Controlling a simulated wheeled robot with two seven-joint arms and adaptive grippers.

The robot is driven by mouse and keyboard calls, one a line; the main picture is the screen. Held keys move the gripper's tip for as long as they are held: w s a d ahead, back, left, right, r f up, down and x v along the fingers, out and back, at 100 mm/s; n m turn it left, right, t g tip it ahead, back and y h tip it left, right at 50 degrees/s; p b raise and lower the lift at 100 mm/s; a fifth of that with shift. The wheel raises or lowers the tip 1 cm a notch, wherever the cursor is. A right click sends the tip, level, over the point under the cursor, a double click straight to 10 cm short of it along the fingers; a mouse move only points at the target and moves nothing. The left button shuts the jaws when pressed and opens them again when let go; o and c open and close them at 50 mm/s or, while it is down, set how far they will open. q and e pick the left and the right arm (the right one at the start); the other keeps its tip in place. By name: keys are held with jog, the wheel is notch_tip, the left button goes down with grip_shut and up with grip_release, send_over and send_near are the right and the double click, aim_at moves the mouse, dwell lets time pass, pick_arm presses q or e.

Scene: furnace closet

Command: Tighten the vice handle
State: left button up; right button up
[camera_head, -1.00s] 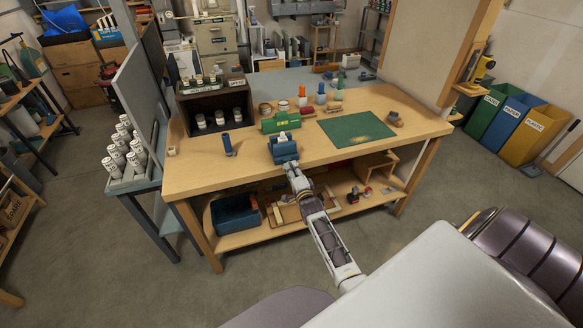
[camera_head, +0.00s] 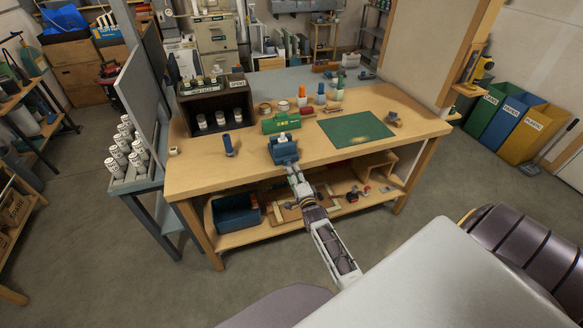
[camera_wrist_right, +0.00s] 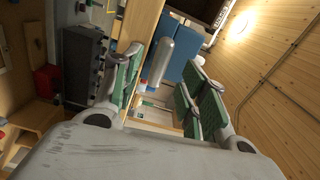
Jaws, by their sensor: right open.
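The blue vice (camera_head: 284,153) sits at the front edge of the wooden workbench. My right gripper (camera_head: 292,170) is just in front of it, below the vice in the picture. In the right wrist view its two fingers with green pads are apart. A grey rod (camera_wrist_right: 163,58), which looks like part of the vice handle, shows in the gap between the fingers, with the blue vice body (camera_wrist_right: 187,52) behind it. I cannot tell whether either pad touches the rod. The handle is mostly hidden in the head view. My left gripper is out of view.
On the workbench (camera_head: 205,177) are a green box (camera_head: 281,122), a blue cylinder (camera_head: 228,145), a green mat (camera_head: 355,131) and small bottles. A blue bin (camera_head: 236,213) and several small items are on the lower shelf. Floor in front is clear.

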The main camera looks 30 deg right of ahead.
jog(key=p+v, duration=0.2)
jog(key=v, duration=0.1)
jog(key=shift+s+a, duration=0.1)
jog(key=shift+s, duration=0.3)
dwell(0.5)
